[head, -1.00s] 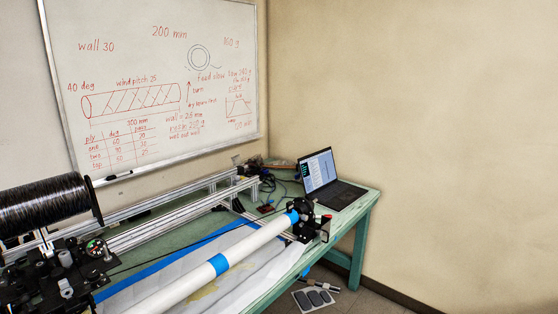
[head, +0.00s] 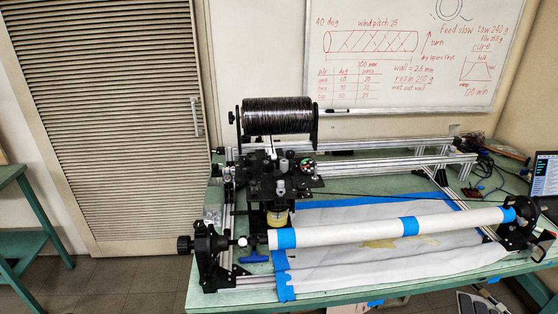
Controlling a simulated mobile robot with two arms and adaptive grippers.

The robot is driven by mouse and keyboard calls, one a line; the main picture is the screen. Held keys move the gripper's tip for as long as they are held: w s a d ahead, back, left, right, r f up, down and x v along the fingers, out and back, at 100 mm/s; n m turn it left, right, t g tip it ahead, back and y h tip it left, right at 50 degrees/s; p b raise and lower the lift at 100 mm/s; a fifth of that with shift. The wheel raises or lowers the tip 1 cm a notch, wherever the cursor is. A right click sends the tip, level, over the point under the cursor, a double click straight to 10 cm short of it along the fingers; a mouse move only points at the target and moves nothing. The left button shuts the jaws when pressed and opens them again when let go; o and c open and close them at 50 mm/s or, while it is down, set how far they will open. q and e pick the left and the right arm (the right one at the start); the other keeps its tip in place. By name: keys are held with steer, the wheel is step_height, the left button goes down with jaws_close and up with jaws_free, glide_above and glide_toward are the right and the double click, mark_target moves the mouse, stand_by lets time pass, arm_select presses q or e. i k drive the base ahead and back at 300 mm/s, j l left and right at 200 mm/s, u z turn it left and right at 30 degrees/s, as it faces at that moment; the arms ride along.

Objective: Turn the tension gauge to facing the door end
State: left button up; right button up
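The tension gauge (head: 308,165) is a small round dial with a pale face and coloured marks. It sits on the right side of the black carriage (head: 262,186), below the spool of black tow (head: 277,117). Its face looks turned roughly toward me; the exact angle is too small to tell. Neither of my grippers shows in the head view.
A green bench (head: 340,301) carries the winder, with a white tube (head: 350,231) across its front. A laptop (head: 544,174) stands at the right end. Another green table (head: 12,245) is at the far left. Open floor lies between the two.

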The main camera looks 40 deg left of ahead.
mark_target(307, 165)
steer(key=i+l+u, duration=0.15)
steer(key=l+u, duration=1.1)
steer(key=l, duration=0.15)
steer(key=i, duration=0.05)
